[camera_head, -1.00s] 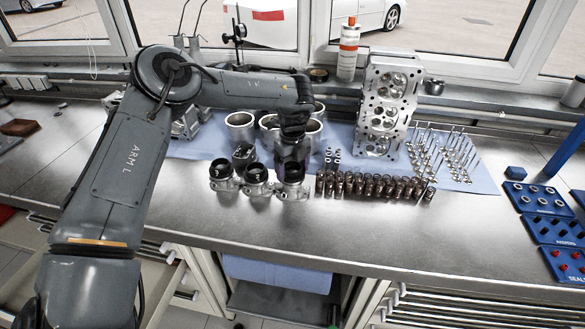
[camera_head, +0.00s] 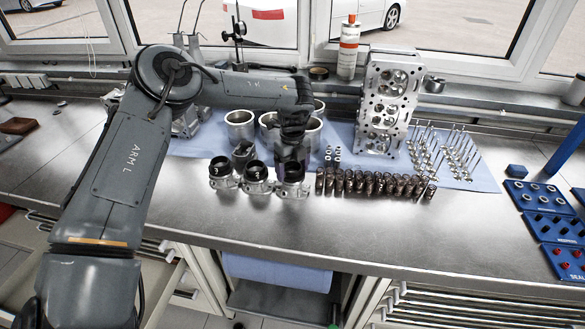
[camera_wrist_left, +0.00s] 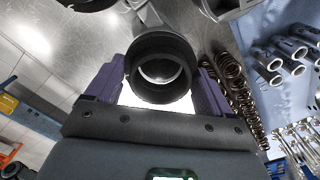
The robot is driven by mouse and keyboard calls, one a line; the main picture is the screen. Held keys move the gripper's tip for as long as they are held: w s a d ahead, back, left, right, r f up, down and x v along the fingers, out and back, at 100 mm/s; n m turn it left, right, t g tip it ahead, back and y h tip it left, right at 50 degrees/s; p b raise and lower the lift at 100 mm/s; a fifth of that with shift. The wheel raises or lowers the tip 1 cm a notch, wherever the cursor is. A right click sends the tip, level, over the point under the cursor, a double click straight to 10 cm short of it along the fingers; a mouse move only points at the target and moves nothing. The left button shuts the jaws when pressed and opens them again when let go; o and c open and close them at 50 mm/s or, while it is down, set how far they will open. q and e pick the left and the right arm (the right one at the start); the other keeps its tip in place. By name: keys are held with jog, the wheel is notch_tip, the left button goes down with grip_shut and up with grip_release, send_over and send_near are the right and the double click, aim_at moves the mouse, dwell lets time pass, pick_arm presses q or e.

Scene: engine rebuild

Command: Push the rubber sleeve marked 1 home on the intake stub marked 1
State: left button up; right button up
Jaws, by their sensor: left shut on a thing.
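Three metal intake stubs stand in a row in the head view: a left one (camera_head: 222,182), a middle one (camera_head: 257,186) and a right one (camera_head: 293,190). Each has a black rubber sleeve at its top, the right sleeve (camera_head: 290,173) being under my left gripper (camera_head: 291,163). In the left wrist view the purple fingers of my left gripper (camera_wrist_left: 161,84) are on both sides of a black round sleeve (camera_wrist_left: 160,48), shut on it. The numbers on sleeves and stubs are too small to read. How deep the held sleeve sits on its stub cannot be told. My right gripper is out of view.
Several dark springs (camera_head: 370,185) stand in a row right of the stubs. Metal cylinders (camera_head: 240,127) stand behind on the blue mat (camera_head: 470,182). A cylinder head (camera_head: 385,105) stands upright at the back. The bench front (camera_head: 400,230) is clear.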

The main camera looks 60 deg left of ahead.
pick_arm(q)
jog(key=o, duration=0.5)
jog(key=shift+c, duration=0.2)
jog(key=c, duration=0.4)
jog(key=shift+f+b, duration=0.55)
jog(key=shift+f, duration=0.2)
jog(key=o, duration=0.9)
jog(key=shift+c, duration=0.2)
jog(key=shift+r, duration=0.15)
